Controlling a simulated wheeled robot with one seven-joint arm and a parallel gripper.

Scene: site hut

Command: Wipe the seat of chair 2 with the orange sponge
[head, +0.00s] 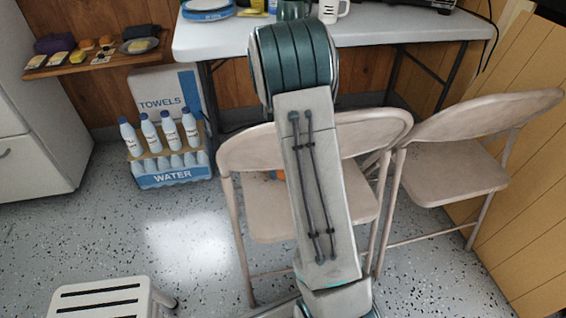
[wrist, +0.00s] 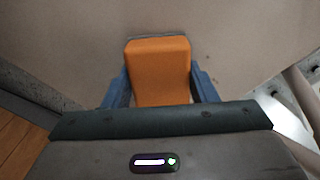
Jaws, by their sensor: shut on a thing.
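My gripper (wrist: 161,84) is shut on the orange sponge (wrist: 160,62), with a blue finger on each side of it. A beige chair seat (wrist: 255,45) fills most of the wrist view around the sponge; I cannot tell whether the sponge touches it. A few small dark reddish specks show to the right of the sponge. In the head view, my arm covers the middle of the nearer folding chair (head: 262,222), and a sliver of orange shows beside the arm over its seat. A second folding chair (head: 455,172) stands to the right. No chair numbers are visible.
A white table (head: 420,30) stands behind the chairs. Bottled water (head: 172,179) and a towels box (head: 160,90) stand at left. A wall shelf (head: 105,62) holds small items. A white step stool (head: 100,296) is at front left. Speckled floor is clear between.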

